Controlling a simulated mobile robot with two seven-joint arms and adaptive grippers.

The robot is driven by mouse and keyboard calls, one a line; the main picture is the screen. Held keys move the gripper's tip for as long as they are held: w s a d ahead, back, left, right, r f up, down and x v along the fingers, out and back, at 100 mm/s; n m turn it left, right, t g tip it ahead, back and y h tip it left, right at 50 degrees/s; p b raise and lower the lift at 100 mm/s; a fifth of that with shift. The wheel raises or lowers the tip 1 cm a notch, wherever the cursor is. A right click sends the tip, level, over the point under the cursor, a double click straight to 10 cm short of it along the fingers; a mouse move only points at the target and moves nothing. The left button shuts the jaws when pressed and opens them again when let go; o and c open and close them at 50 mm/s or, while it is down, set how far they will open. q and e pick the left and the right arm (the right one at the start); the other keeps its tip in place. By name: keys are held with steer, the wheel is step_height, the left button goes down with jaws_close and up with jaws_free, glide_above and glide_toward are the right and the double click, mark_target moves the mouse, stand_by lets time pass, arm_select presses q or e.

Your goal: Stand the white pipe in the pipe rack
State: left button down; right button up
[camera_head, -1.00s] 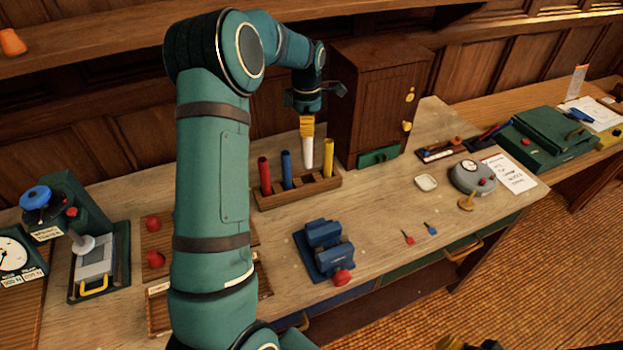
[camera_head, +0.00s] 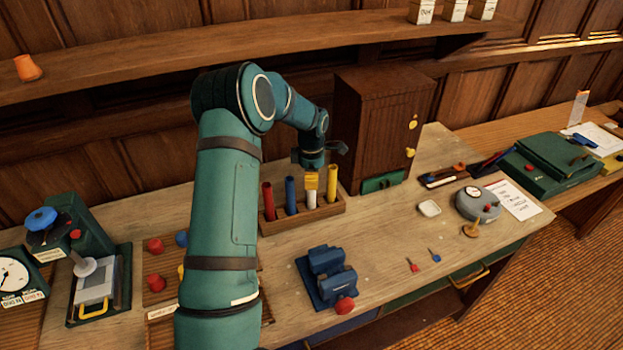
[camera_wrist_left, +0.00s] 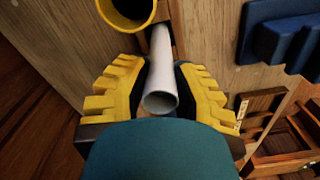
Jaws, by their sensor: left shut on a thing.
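The wooden pipe rack (camera_head: 300,222) stands on the bench in front of the dark cabinet. A red pipe (camera_head: 268,201), a blue pipe (camera_head: 291,196) and a yellow pipe (camera_head: 331,181) stand in it. My left gripper (camera_head: 312,181) is above the rack, its yellow fingers shut on the upper part of the white pipe (camera_head: 311,200). The white pipe is upright between the blue and yellow pipes, and its lower end appears to be down in the rack. In the left wrist view the white pipe (camera_wrist_left: 161,65) runs between the fingers. My right gripper is out of view.
The dark wooden cabinet (camera_head: 375,120) rises close behind the rack. A blue vise (camera_head: 327,277) sits in front of the rack. A white dish (camera_head: 429,208) and a grey gauge (camera_head: 477,204) lie to the right. A shelf (camera_head: 200,62) runs above the bench.

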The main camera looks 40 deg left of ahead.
arm_select(q)
steer(key=shift+f, duration=0.15)
steer(key=c, duration=0.8)
jaws_free()
steer(key=shift+c, duration=0.2)
step_height(320, 180, up, 12)
steer(key=shift+r, duration=0.2)
